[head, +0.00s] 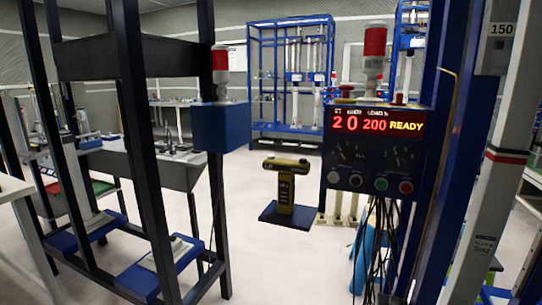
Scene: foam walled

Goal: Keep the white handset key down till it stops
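I cannot make out a handset with a white key for certain. A dark yellow T-shaped stand (285,190) with black parts stands upright on a blue base plate on the floor, near the middle. Small marks on it are too small to read. To its right, a dark blue control box (372,158) has a lit red display (376,123) that ends in READY. A row of round buttons, one of them green (381,184), runs along its lower edge. My gripper is not in view.
A black frame (140,130) with blue foot plates (150,275) fills the left. Dark cables (375,235) hang below the control box beside a blue column (445,170) and a white post (490,180). A blue rack (290,80) stands behind. The pale floor (270,265) in the middle front is clear.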

